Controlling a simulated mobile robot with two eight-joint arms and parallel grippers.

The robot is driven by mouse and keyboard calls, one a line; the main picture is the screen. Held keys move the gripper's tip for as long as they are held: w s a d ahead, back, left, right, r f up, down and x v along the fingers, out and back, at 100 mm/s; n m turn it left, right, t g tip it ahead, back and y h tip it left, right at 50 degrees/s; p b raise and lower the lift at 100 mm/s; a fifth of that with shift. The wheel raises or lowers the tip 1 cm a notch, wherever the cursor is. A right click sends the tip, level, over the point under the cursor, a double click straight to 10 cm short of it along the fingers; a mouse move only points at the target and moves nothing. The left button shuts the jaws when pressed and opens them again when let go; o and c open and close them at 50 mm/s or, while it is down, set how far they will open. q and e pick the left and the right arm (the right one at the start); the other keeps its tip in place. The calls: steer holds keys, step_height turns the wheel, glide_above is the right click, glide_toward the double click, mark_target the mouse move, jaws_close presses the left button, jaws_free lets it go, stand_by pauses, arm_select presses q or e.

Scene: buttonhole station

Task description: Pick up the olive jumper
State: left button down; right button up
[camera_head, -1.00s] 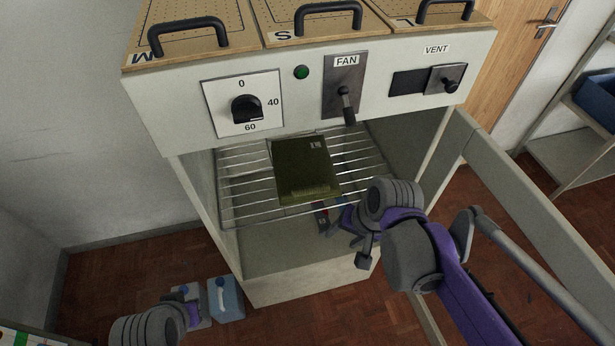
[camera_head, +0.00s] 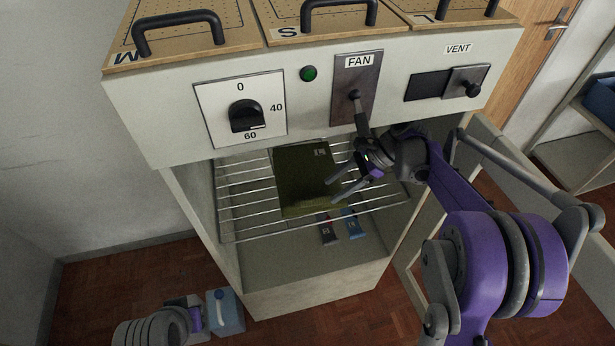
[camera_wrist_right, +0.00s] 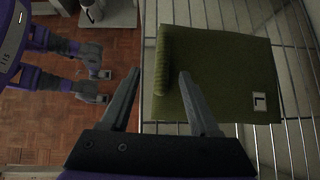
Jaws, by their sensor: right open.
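The olive jumper (camera_head: 304,180) lies folded flat on a wire rack (camera_head: 245,200) inside the cabinet. It has a small white label and also shows in the right wrist view (camera_wrist_right: 215,75). My right gripper (camera_head: 333,188) is open at the jumper's right edge. In the right wrist view its fingers (camera_wrist_right: 158,73) lie either side of the ribbed edge; I cannot tell whether they touch it. My left gripper (camera_wrist_right: 104,86) shows at the left of the right wrist view, low over the floor, its fingers apart and empty.
The dial (camera_head: 246,116) and vent slider (camera_head: 465,84) are on the front panel. Small packets (camera_head: 328,232) lie below the rack. A blue container (camera_head: 225,311) stands on the floor at left. The open door (camera_head: 490,140) is at right.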

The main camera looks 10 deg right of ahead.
mark_target(316, 199)
steer(key=x, duration=0.4)
steer(key=shift+w+a+f, duration=0.15)
steer(key=shift+a, duration=0.3)
jaws_close()
stand_by(1.0)
